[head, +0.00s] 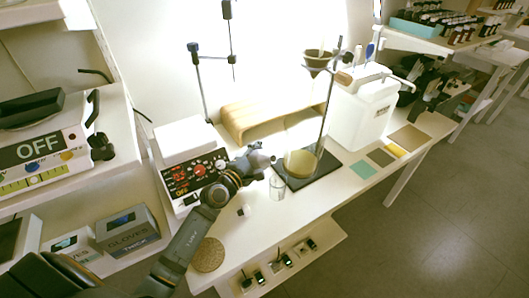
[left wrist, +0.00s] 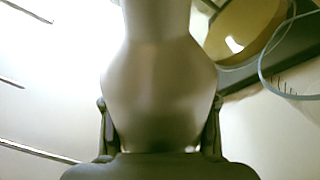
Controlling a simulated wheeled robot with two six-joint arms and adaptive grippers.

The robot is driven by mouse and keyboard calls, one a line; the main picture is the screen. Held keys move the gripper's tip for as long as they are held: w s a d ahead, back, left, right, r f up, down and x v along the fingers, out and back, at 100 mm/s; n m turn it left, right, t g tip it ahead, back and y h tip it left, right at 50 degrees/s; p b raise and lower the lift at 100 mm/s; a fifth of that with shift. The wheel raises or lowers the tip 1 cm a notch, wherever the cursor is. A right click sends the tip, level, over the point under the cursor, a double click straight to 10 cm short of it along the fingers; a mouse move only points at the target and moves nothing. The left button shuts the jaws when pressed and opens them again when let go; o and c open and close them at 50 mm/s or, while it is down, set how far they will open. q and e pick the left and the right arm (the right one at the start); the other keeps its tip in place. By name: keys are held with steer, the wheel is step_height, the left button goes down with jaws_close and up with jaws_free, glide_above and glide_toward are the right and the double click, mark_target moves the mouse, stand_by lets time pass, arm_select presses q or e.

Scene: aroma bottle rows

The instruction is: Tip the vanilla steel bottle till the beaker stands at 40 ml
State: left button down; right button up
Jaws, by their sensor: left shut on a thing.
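My left gripper (head: 246,167) is shut on a grey steel bottle (head: 262,157), held above the bench just left of the beaker. In the left wrist view the bottle (left wrist: 160,75) fills the middle, between the two fingers. Its label is not visible, so I cannot tell the scent. The clear glass beaker (head: 278,188) stands upright on the bench. Its rim and marks show at the right of the left wrist view (left wrist: 292,88). I cannot make out a liquid level or any stream. My right gripper is not in view.
A round flask of amber liquid (head: 301,164) stands on a black stand base (head: 318,172) close behind the beaker. A white control box (head: 193,172) is at the left. A small white piece (head: 244,210) and a cork mat (head: 208,254) lie in front.

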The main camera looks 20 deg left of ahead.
arm_select(q)
steer(key=shift+w+a+r+m, duration=0.15)
steer(key=shift+r+m, duration=0.15)
steer(key=shift+m, duration=0.4)
steer(key=shift+s+a+r+m, duration=0.1)
steer(key=shift+r+m, duration=0.2)
steer(key=shift+m, duration=0.4)
steer(key=shift+d+f+m+b, duration=0.1)
steer(key=shift+d+m+b, duration=0.05)
steer(key=shift+m+b, duration=0.3)
steer(key=shift+n, duration=0.25)
steer(key=shift+d+m+b, duration=0.15)
steer(key=shift+m+b, duration=0.25)
steer(key=shift+m, duration=0.3)
stand_by(1.7)
